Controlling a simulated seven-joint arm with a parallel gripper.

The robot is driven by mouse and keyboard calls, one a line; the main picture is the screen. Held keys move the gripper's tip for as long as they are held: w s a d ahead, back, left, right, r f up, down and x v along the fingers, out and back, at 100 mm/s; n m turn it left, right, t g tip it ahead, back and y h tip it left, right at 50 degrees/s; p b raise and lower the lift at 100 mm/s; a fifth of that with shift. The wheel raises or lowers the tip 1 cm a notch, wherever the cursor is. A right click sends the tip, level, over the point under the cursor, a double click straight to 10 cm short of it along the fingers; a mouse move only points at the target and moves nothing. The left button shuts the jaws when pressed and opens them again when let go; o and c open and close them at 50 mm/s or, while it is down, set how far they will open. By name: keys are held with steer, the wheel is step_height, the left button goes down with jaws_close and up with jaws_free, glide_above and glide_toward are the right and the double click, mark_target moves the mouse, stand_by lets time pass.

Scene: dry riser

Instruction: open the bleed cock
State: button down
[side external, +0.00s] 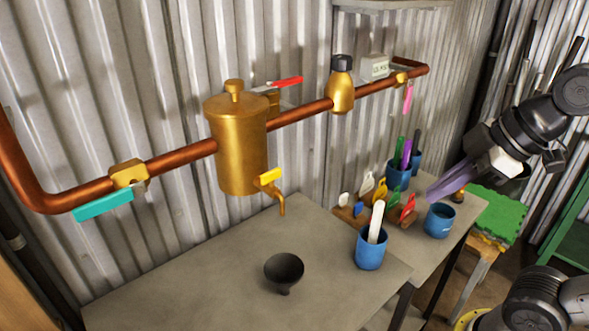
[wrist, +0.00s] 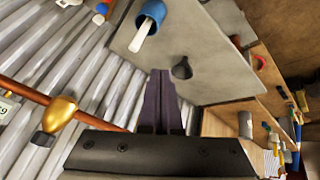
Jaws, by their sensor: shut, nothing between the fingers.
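A brass vessel (side external: 238,150) sits in the copper pipe run along the wall. A small brass cock with a yellow handle (side external: 270,175) and a down-turned spout is low on its right side; I take this as the bleed cock. It does not show in the wrist view. My gripper (side external: 432,194) is at the right, well away from the cock, with its purple fingers pointing left and down. The fingers also show in the wrist view (wrist: 160,74), shut together and empty.
Other valves have teal (side external: 103,205), red (side external: 288,82) and pink (side external: 408,98) handles. A black funnel (side external: 284,270) stands on the grey bench (side external: 190,290). Blue cups (side external: 370,250) and coloured tools stand at the right. Open air lies between my gripper and the vessel.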

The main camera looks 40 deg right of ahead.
steer(key=w+a+r+n+y, duration=0.2)
steer(key=w+a+r+n, duration=0.4)
steer(key=r+n, duration=0.2)
steer(key=n+y, duration=0.1)
steer(key=n, duration=0.1)
glide_toward(271, 176)
steer(key=shift+w+a+f, duration=0.15)
steer(key=shift+w+f, duration=0.25)
steer(key=shift+f, duration=0.6)
steer(key=shift+w+a+f, duration=0.2)
steer(key=shift+w+f, duration=0.25)
steer(key=shift+f, duration=0.55)
steer(key=shift+w+a+f, duration=0.15)
steer(key=shift+w+f, duration=0.25)
steer(key=shift+f, duration=0.55)
